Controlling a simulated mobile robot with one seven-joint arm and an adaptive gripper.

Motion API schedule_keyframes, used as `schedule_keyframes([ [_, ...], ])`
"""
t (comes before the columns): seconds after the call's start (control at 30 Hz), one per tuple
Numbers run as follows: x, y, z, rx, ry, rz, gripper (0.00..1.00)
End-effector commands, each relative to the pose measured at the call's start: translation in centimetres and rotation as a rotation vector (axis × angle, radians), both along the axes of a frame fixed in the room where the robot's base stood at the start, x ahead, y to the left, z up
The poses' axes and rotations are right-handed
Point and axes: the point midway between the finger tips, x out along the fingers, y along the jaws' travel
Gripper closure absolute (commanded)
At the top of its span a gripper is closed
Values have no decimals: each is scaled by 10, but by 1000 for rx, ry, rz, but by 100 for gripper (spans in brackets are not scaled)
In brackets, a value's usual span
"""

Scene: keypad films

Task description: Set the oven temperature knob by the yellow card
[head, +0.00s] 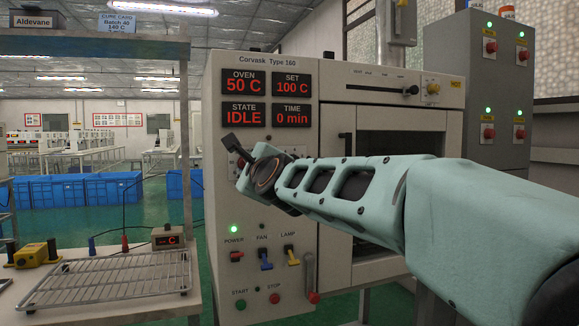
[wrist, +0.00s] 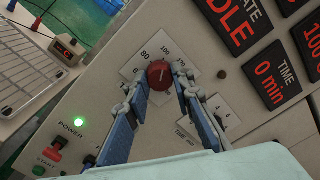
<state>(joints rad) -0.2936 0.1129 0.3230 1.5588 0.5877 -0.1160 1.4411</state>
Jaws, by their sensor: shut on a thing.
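The oven panel (head: 262,190) reads OVEN 50 C, SET 100 C (head: 292,85), STATE IDLE, TIME 0 min. A cure card (head: 116,22) at the top left reads Batch 40, 140 C; it looks pale blue, not yellow. In the wrist view, a red round knob (wrist: 160,75) sits on a white dial plate (wrist: 133,73) with numbers including 80 and 100. My gripper (wrist: 162,82) is shut on this knob, one finger on each side. Its pointer mark is too small to read surely. In the head view my arm hides the knob.
A lower dial marked TIME (wrist: 186,128) lies partly behind one finger. Below are the POWER switch (head: 236,256), FAN switch (head: 265,260), LAMP switch (head: 291,256) and START button (head: 240,304). A wire rack (head: 120,283) stands on the left bench. The oven door (head: 390,135) is closed.

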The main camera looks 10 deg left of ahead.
Motion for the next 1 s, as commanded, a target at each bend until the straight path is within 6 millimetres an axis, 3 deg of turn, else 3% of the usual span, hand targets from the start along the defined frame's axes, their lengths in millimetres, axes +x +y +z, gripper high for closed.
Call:
schedule_keyframes([
  [0.17, 0, 0, 1, 0, -2, 0, 100],
  [0.2, 0, 0, 1, 0, -2, 0, 75],
  [0.33, 0, 0, 1, 0, -2, 0, 61],
  [0.77, 0, 0, 2, -34, -22, 0, 61],
  [1.0, 0, 1, 5, -214, -131, 1, 61],
])
